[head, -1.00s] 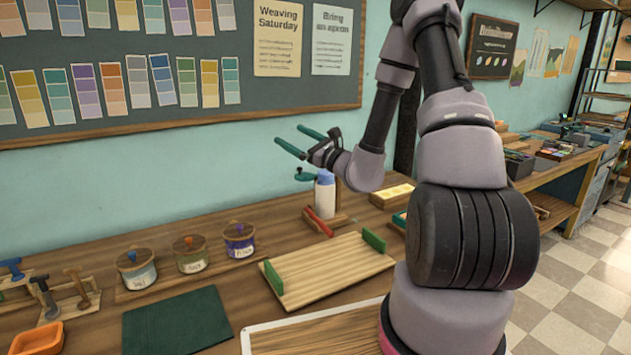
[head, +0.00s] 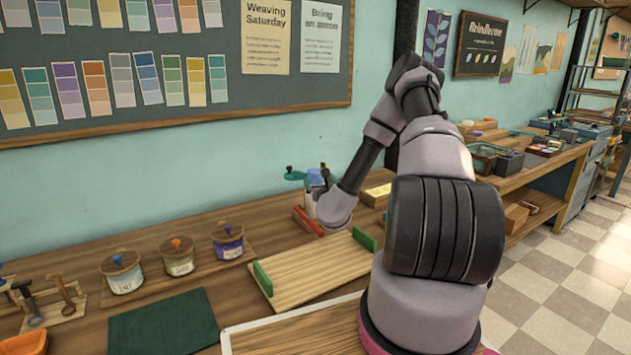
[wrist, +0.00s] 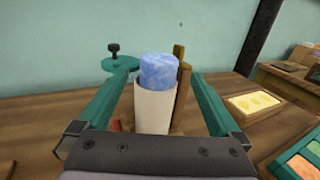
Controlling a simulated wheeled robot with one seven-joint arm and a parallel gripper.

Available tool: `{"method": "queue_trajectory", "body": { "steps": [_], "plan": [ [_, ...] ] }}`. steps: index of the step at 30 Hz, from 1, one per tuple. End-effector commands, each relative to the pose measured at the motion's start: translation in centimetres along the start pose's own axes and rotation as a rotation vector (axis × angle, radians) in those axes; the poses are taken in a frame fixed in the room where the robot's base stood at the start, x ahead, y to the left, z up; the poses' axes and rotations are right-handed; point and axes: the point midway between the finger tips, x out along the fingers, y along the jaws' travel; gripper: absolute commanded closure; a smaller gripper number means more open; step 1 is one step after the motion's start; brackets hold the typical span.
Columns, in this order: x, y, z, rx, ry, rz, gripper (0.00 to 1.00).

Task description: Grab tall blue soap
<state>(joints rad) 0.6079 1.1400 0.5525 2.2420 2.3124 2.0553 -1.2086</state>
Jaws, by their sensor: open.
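The tall blue soap (wrist: 158,72) stands upright in the wrist view, with its lower part inside a pale sleeve or holder (wrist: 154,111). My gripper (wrist: 160,74) is open, with one teal finger on each side of the soap and sleeve. A gap shows on both sides, so neither finger visibly touches. In the head view the blue top of the soap (head: 315,177) shows behind my wrist, which hides much of it and the fingers. The base of the sleeve is hidden by my gripper's body in the wrist view.
A teal disc with a black knob (wrist: 119,63) stands close by the left finger. A wooden upright (wrist: 181,78) is close behind the soap's right side. A tray with yellow pieces (wrist: 255,103) lies at the right. A ribbed wooden board (head: 310,273) lies in front.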

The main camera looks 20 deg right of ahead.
Motion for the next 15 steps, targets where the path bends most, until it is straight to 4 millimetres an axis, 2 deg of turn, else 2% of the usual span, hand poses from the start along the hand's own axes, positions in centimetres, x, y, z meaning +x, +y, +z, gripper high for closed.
{"method": "queue_trajectory", "body": {
  "steps": [9,15],
  "plan": [
    [4.4,0.1,-0.1,0.002,-0.002,-0.002,0.00],
    [5.0,0.2,-0.1,0.001,-0.001,0.001,0.00]
  ]
}}
